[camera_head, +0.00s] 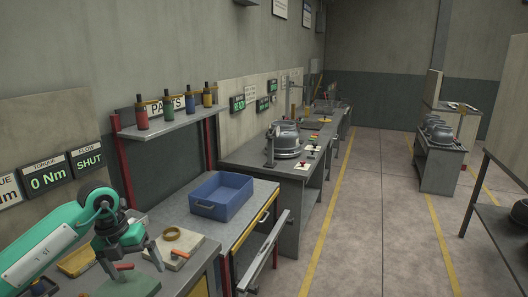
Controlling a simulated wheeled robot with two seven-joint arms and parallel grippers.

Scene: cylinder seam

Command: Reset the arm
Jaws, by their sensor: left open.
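My left arm (50,248), teal with a dark wrist, comes in from the lower left. Its gripper (131,264) points down over the near workbench with its two fingers apart. It looks empty. A small red-orange item (123,267) shows between the fingers, by a green block (133,284); whether the fingers touch either is not clear. My right gripper is not in view.
A blue bin (221,196) stands farther back. A shelf (165,128) with several coloured bottles is above. Open floor (365,220) lies to the right.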

